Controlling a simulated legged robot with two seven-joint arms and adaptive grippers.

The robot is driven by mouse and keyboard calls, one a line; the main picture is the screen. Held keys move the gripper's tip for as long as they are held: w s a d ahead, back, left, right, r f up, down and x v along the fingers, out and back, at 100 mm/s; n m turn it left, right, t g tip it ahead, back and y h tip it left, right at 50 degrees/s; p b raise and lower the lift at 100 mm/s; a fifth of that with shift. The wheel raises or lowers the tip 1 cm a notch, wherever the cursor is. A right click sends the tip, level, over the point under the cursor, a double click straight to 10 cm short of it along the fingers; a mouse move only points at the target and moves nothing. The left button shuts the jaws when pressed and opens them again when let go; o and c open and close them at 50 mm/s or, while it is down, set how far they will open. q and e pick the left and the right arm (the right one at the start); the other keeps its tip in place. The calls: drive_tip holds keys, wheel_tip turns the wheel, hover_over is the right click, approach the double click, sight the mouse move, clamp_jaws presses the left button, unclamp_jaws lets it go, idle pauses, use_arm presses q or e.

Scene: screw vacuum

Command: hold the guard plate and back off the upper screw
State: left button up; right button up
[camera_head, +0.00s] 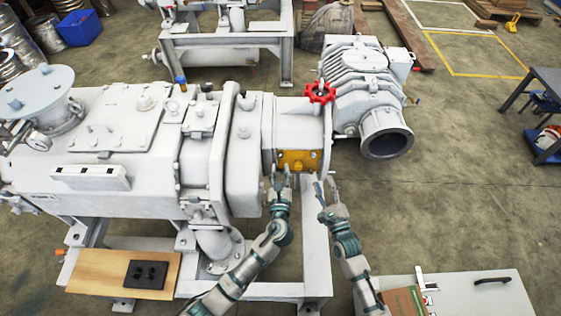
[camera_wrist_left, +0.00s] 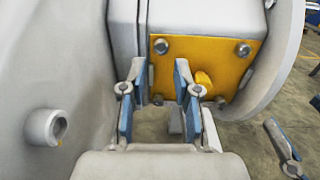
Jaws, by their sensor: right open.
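The yellow guard plate (camera_head: 297,160) is on the grey machine's end housing, below the red handwheel. In the left wrist view the plate (camera_wrist_left: 212,60) has an upper left screw (camera_wrist_left: 161,46), an upper right screw (camera_wrist_left: 243,49), lower screws and a yellow knob (camera_wrist_left: 204,82). My left gripper (camera_head: 279,178) is just below the plate's left part. In the wrist view its fingers (camera_wrist_left: 160,78) stand apart before the plate's left edge; contact cannot be told. My right gripper (camera_head: 326,185) is open and empty, below and right of the plate. Its fingers partly show in the wrist view (camera_wrist_left: 283,145).
The red handwheel (camera_head: 319,92) sticks out above the plate. A round flange rims the housing on the right. A pipe stub (camera_wrist_left: 47,127) juts out at left in the wrist view. A white bench (camera_head: 460,297) is at lower right.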

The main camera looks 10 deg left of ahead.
sight(281, 157)
use_arm(q)
drive_tip(key=shift+x, duration=2.2)
